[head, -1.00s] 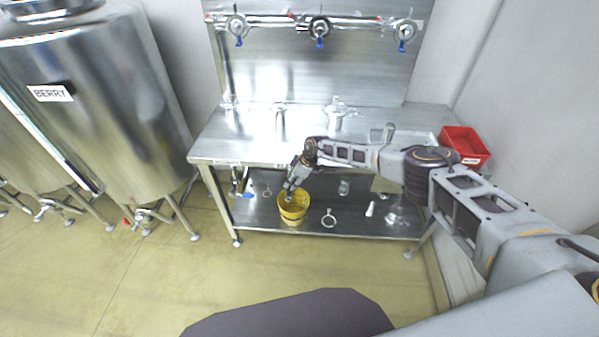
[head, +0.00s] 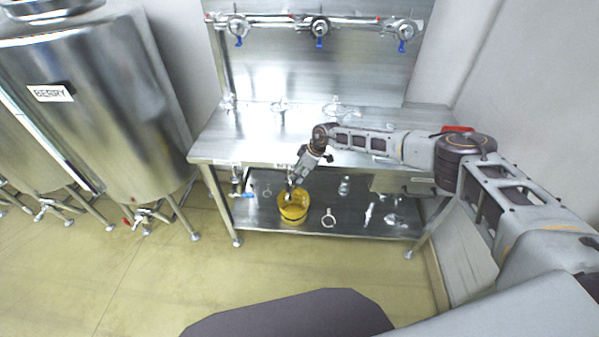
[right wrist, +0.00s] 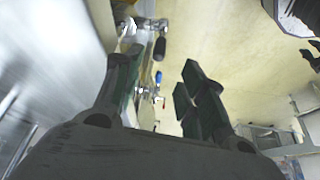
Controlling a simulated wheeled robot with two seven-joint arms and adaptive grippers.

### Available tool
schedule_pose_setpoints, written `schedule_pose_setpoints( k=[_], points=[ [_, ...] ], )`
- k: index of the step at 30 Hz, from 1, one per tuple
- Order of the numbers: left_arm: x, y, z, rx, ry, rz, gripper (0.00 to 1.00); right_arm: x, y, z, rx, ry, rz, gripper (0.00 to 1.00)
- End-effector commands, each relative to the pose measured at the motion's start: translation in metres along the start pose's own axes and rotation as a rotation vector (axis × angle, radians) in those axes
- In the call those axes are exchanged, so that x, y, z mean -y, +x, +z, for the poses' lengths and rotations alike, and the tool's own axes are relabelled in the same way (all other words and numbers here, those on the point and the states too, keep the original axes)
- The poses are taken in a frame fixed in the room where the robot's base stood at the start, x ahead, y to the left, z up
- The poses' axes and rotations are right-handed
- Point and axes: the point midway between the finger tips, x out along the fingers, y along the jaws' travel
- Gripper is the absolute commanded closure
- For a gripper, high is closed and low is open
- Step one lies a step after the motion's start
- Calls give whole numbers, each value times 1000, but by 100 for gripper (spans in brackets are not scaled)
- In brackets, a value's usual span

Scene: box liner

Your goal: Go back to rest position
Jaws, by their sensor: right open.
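My right gripper (head: 291,177) hangs in front of the steel table's front edge, just above the yellow bucket (head: 293,213) in the head view. In the right wrist view its two dark fingers (right wrist: 158,92) stand apart with nothing between them. The yellow bucket stands upright on the table's lower shelf. My right arm reaches in from the right across the table top. My left gripper is not in view.
The steel table (head: 230,147) has taps on its back panel. Clamps and small fittings lie on its lower shelf (head: 365,228). A red bin (head: 458,129) is mostly hidden behind my arm. A steel tank (head: 95,105) labelled BERRY stands left. The floor (head: 150,275) in front is clear.

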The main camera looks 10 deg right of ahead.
Motion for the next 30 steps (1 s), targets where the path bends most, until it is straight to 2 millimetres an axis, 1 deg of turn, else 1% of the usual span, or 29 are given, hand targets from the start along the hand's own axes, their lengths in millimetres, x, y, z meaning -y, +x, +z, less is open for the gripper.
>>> schedule_pose_setpoints(
  k=[14,19,23,30],
  points=[
    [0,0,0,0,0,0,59,0,0,0,0,0,0,59],
    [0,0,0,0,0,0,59,4,4,-3,-17,-4,-9,59],
    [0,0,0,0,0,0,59,13,14,-9,-58,-14,-30,59],
    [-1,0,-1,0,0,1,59,41,44,-31,-210,-40,-82,59]
  ],
)
